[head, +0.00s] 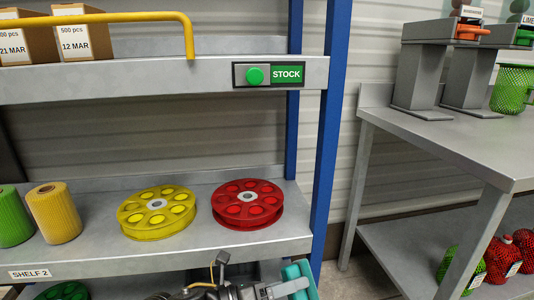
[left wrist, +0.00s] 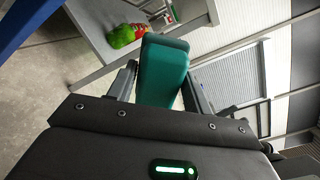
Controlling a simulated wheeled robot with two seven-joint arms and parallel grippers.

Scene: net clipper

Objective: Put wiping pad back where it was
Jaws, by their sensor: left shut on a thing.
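The wiping pad is a teal block (left wrist: 162,70), held between the two fingers of my left gripper (left wrist: 160,88) in the left wrist view. In the head view the teal pad (head: 297,272) shows at the bottom edge, right of centre, partly cut off. My left gripper (head: 275,290) is shut on it there, in front of and below the lower shelf's front edge. My right gripper is not in view.
The shelf rack (head: 200,262) holds a yellow reel (head: 157,228), a red reel (head: 262,222) and green and yellow net rolls. A blue post (head: 329,150) stands right of the shelves. A grey metal table (head: 440,145) with clipper stands is at the right; filled net bags lie below it.

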